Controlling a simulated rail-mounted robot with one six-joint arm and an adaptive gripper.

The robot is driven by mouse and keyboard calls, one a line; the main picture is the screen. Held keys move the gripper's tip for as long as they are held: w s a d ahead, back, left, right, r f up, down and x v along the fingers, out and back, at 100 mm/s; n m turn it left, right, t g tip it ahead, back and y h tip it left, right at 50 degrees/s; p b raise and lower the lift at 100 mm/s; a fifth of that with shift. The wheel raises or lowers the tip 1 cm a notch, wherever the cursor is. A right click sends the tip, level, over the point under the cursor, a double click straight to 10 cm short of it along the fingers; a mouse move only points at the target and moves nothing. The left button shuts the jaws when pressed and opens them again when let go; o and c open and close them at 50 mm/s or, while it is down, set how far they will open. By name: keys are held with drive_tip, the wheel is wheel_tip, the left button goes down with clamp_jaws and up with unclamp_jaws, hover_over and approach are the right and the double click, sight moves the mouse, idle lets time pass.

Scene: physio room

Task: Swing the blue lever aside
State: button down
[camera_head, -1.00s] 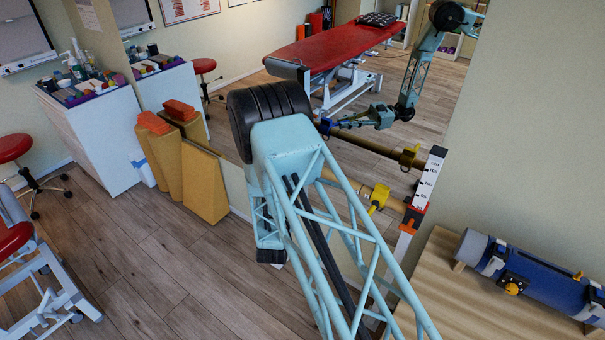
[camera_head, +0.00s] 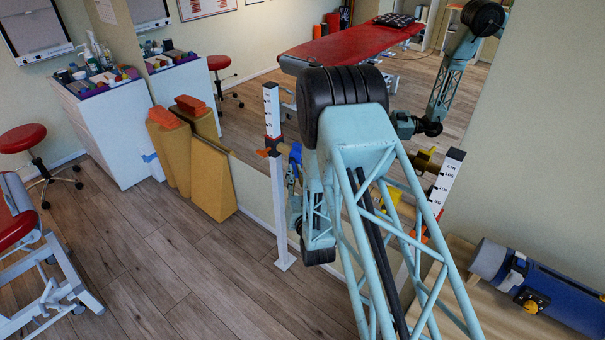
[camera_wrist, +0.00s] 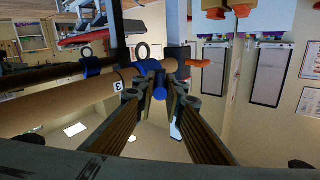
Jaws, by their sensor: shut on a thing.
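In the wrist view the blue lever (camera_wrist: 160,92) stands between the fingertips of my gripper (camera_wrist: 159,98), which is shut on it. The lever joins a blue collar (camera_wrist: 148,67) on a round wooden bar (camera_wrist: 60,108), next to a white tag marked 3. In the head view my arm hides the gripper and most of the bar. A blue part (camera_head: 296,153) shows beside the left white post (camera_head: 272,110), which has a scale and an orange piece. I cannot tell how far the lever is turned.
A yellow fitting (camera_head: 390,196) shows near the right scaled post (camera_head: 446,180). A wall mirror behind the bar reflects my arm and a red couch. Tan wedge cushions (camera_head: 208,180) stand left of the posts. A wooden bench (camera_head: 480,305) with a blue roll is at right.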

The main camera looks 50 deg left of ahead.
idle(0.3)
drive_tip(key=c, duration=2.7)
unclamp_jaws()
drive_tip(key=shift+w, duration=0.1)
drive_tip(key=shift+v, duration=6)
drive_tip(key=shift+w+r, duration=0.1)
